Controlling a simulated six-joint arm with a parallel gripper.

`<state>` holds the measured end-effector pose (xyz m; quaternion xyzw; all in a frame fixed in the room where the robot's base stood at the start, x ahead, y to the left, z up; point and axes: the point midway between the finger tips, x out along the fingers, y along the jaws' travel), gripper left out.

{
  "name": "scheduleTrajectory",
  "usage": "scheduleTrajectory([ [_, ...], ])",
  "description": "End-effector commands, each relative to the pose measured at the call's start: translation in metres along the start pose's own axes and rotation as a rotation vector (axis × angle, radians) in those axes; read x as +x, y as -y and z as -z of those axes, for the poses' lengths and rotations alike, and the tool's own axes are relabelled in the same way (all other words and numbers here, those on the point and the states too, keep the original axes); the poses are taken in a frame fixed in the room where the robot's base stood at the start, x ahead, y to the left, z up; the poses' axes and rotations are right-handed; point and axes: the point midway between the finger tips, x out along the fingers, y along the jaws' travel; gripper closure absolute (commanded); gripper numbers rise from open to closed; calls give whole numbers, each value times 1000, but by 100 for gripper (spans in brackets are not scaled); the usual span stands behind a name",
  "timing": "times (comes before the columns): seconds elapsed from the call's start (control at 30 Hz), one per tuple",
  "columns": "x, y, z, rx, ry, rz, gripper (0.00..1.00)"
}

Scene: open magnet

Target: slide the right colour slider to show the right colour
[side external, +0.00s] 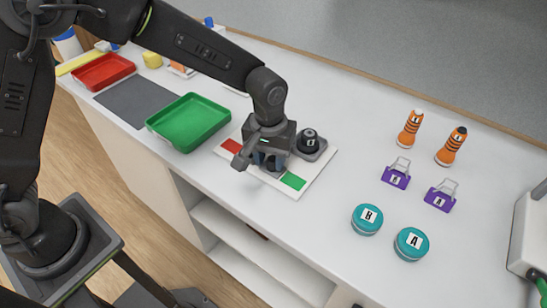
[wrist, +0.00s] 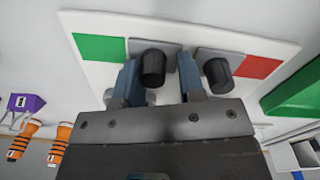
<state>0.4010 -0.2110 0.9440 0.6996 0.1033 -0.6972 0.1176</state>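A white board (side external: 316,166) carries a red patch (side external: 232,146) and a green patch (side external: 293,181) near its front edge. In the wrist view, the green patch (wrist: 100,48) is left and the red patch (wrist: 259,67) right. Between them are two grey plates, with a left black knob (wrist: 153,68) and a right black knob (wrist: 216,75). My gripper (side external: 269,162) is low over the board. Its blue fingers (wrist: 160,82) are apart, with the left knob between them; the right knob is outside. A dark labelled knob (side external: 309,138) on a grey base stands at the board's back right.
A green tray (side external: 190,121), dark mat (side external: 138,100) and red tray (side external: 103,71) lie to the left. To the right are orange bottles (side external: 410,130), purple clips (side external: 396,176) and teal round containers (side external: 367,219).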

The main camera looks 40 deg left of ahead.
Motion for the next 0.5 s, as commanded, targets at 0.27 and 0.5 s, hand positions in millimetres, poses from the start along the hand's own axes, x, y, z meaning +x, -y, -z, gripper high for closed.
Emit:
scheduleTrajectory([
  [0.27, 0, -1, 0, 0, 0, -2, 50],
  [0.5, -9, -2, 0, 0, -2, -4, 50],
])
